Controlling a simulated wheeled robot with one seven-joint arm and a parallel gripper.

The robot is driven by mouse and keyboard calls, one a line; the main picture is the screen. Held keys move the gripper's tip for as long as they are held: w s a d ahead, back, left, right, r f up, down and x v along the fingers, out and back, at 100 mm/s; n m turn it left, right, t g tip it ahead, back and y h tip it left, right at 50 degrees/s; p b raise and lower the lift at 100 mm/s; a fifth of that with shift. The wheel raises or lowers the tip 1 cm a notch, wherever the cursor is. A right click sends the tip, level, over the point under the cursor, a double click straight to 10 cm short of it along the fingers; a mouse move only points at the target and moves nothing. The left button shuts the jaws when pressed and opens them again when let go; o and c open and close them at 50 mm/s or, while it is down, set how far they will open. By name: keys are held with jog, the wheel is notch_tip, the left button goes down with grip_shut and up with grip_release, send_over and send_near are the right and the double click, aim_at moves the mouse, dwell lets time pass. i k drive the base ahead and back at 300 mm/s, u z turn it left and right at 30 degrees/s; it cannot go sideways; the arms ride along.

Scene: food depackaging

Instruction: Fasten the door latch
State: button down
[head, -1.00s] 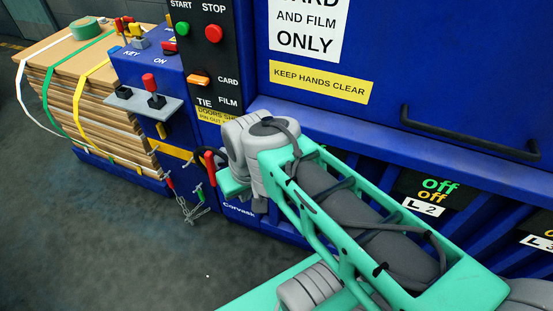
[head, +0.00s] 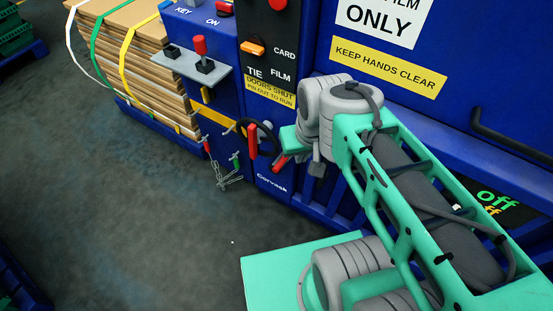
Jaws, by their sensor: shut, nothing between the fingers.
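The blue baler's closed door panel (head: 335,75) fills the upper right. At the front post by its lower left edge is a red handle (head: 252,142) with a black curved bar around it. My gripper (head: 318,166) is at the end of my arm, close to the right of the red grip. It is shut and empty, and its fingertips are mostly hidden. I cannot tell whether it touches the grip.
A red-handled and a green-handled pin (head: 236,160) hang with chains left of the post. A grey shelf (head: 190,66) with a red-knobbed lever juts out above them. Strapped cardboard (head: 145,75) is stacked at the left. A black door bar (head: 505,138) is at right.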

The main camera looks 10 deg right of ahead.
aim_at(275, 168)
jog(key=u, duration=0.5)
jog(key=k, duration=1.25)
jog(key=u, duration=1.1)
jog(key=i, duration=1.85)
jog(key=z, duration=0.9)
